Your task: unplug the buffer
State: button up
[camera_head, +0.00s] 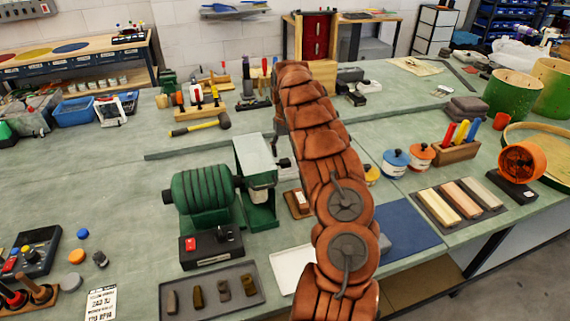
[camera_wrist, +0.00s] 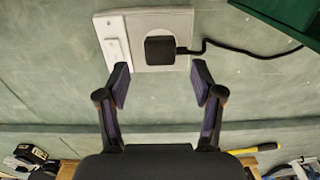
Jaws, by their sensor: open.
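The buffer (camera_head: 203,195) is a green motor housing on the bench, left of my arm in the head view. A black box with a red switch (camera_head: 211,245) sits in front of it. In the wrist view a black plug (camera_wrist: 160,50) sits in a pale socket plate (camera_wrist: 115,22), with a black cord (camera_wrist: 240,48) running off to the right. My gripper (camera_wrist: 161,84) is open and empty. Its fingertips are spread wider than the plug and lie below it in the picture, not visibly touching it. In the head view my arm hides the gripper.
A white rocker switch (camera_wrist: 115,49) is on the plate left of the plug. A dark green body (camera_wrist: 285,14) stands at the upper right of the wrist view. A yellow-handled hammer (camera_head: 200,126) lies behind the buffer. A tray of small blocks (camera_head: 212,291) lies in front.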

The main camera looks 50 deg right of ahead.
aim_at(284, 161)
jog(key=shift+f+b, duration=1.2)
jog(key=shift+f, duration=1.2)
jog(key=shift+w+a+b, duration=0.1)
jog(key=shift+a+b, duration=0.05)
jog(key=shift+b, duration=0.3)
grip_shut()
jog(key=shift+r, duration=0.15)
jog(key=shift+r, duration=2.9)
jog(key=shift+o, duration=0.9)
grip_release()
